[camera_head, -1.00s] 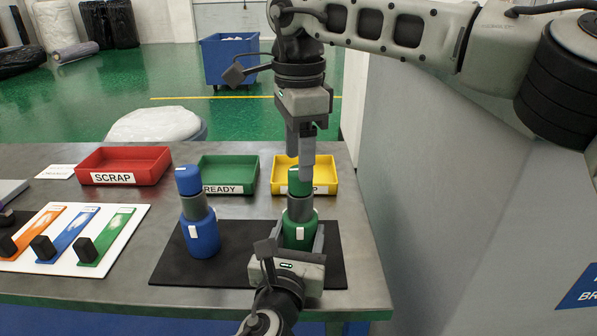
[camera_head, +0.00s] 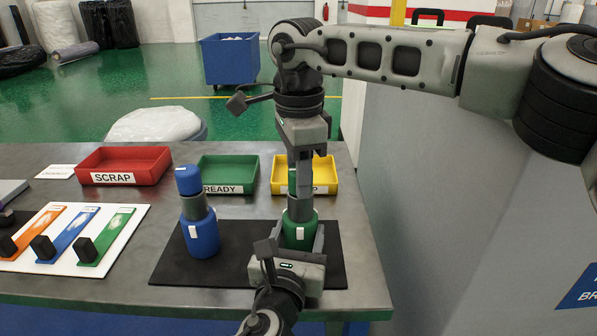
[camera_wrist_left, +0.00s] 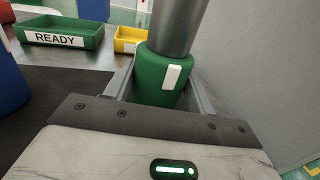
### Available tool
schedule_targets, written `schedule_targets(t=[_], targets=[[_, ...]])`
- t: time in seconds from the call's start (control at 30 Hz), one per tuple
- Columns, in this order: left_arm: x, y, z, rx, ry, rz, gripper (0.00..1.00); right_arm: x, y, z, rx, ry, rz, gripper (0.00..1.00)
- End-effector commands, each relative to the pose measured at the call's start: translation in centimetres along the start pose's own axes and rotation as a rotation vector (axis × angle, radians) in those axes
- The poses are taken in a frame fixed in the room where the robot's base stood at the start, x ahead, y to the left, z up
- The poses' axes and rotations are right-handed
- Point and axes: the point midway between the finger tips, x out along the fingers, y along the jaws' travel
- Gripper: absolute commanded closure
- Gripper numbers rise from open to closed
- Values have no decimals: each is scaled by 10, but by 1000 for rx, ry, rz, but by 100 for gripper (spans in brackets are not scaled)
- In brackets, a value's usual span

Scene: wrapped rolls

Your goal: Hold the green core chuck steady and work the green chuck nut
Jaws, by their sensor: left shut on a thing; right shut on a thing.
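The green core chuck (camera_head: 299,232) stands upright on the black mat (camera_head: 170,270), with a grey collar (camera_head: 300,209) above its green body. My left gripper (camera_head: 303,243) is shut on the green body from the front; the left wrist view shows the chuck (camera_wrist_left: 161,82) between its fingers. The green chuck nut (camera_head: 292,183) is on top of the collar, mostly hidden behind my right gripper (camera_head: 303,188). My right gripper comes straight down from above and is shut on the nut. Its fingertips' exact contact is partly hidden.
A blue chuck (camera_head: 201,235) with a blue nut (camera_head: 188,180) stands upright just left on the mat. Behind are the red SCRAP tray (camera_head: 125,166), green READY tray (camera_head: 229,172) and yellow tray (camera_head: 322,172). A white board (camera_head: 120,240) with coloured strips lies at left.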

Motion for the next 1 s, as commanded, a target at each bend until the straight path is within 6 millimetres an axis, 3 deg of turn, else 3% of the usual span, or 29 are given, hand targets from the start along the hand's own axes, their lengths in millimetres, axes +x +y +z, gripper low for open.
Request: schedule_targets(t=[0.03, 0.37, 1.0], targets=[[-2, 0, -9, 1, 20, 0, 88, 0, 0, 0, 5, -1, 1, 87], [-2, 0, -9, 1, 20, 0, 88, 0, 0, 1, 149, -2, 2, 87], [-2, 0, -9, 0, 20, 0, 88, -1, -2, 0, 739, -3, 1, 87]])
